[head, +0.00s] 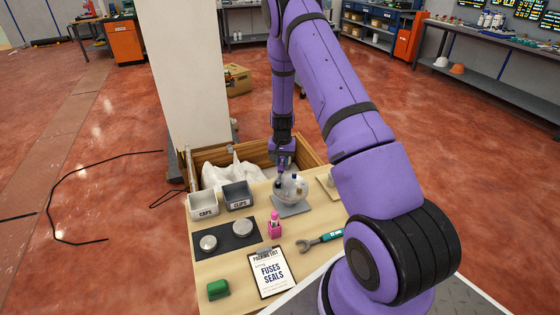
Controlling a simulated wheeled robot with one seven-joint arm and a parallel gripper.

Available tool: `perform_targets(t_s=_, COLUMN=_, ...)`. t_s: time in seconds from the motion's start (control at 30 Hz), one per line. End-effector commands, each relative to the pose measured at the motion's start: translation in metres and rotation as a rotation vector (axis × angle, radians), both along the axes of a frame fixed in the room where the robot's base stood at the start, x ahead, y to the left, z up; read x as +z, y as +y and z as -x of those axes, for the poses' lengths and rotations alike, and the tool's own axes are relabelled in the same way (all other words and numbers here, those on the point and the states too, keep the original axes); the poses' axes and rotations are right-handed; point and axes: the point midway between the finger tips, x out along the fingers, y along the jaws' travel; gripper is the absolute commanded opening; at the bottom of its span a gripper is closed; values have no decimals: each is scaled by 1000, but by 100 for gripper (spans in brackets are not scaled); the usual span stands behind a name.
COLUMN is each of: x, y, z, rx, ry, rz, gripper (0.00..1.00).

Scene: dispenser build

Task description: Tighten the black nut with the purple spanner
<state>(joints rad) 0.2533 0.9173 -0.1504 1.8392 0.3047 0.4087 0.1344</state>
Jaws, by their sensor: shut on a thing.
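My gripper (283,167) points down just above a clear rounded dispenser (296,188) on a grey plate (291,210). It is shut on a small dark thing that I cannot identify at this size. The one spanner I can make out (320,240) has a grey head and a teal handle and lies on the bench's right side; my arm stands close to its handle end. I cannot make out a purple spanner or the black nut; either may be hidden by my gripper or too small.
The wooden bench (218,268) holds a CAPS bin (203,206), a CLIPS bin (238,197), a dark mat (220,254) with two silver discs, a pink bottle (274,227), a clipboard (268,274) and a green block (218,289). A white pillar (185,70) stands behind.

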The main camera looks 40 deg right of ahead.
Motion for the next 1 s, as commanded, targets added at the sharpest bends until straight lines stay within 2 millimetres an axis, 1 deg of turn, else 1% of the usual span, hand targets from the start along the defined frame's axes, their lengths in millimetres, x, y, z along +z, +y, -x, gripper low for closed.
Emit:
perform_targets(t_s=0.4, x=0, y=-10, z=9, rx=-112, ry=-1, rz=0, gripper=0)
perform_targets(t_s=0.83, x=0, y=-11, z=10, rx=-126, ry=-1, rz=1, gripper=0)
perform_targets(t_s=1.0, x=0, y=-13, z=15, rx=-165, ry=0, rz=0, gripper=0)
